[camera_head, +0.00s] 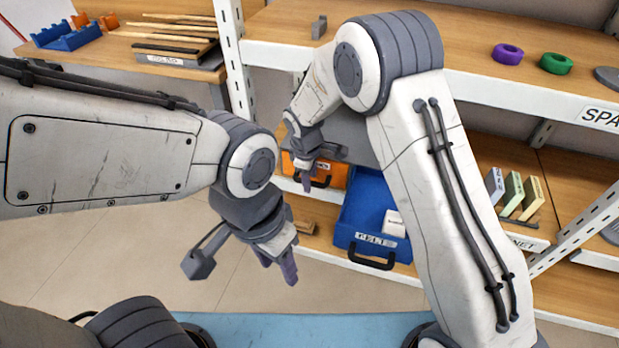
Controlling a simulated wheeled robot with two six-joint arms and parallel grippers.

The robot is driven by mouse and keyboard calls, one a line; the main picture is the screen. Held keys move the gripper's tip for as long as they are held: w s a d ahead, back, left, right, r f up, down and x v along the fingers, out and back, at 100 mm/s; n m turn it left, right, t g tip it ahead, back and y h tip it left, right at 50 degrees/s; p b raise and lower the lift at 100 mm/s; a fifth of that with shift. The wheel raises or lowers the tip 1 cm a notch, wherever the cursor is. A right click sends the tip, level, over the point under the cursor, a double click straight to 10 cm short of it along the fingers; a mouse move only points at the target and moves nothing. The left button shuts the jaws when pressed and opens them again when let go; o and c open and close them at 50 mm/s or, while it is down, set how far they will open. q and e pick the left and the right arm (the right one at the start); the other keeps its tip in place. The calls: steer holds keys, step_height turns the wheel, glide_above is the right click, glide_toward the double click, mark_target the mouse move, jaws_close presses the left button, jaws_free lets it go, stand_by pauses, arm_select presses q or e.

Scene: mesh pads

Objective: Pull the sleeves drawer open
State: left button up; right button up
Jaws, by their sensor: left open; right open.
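An orange drawer (334,174) sits on the lower shelf, partly hidden behind my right gripper. It has a black handle, and its label is too covered to read. My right gripper (307,186) is open, at the front of the orange drawer close to the handle; I cannot tell whether it touches. My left gripper (278,268) is open and empty, lower and nearer, over the floor. A blue drawer (368,200) labelled FELT stands to the right of the orange one, sticking out, with a white block (394,223) inside. No label reading sleeves is legible.
The upper shelf (470,50) holds a purple ring (507,54), a green ring (555,63) and a small grey block (319,27). Several coloured slabs (513,193) stand at the lower right. A blue rack (66,36) is at the top left. The floor ahead is clear.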

jaws_close()
stand_by(1.3)
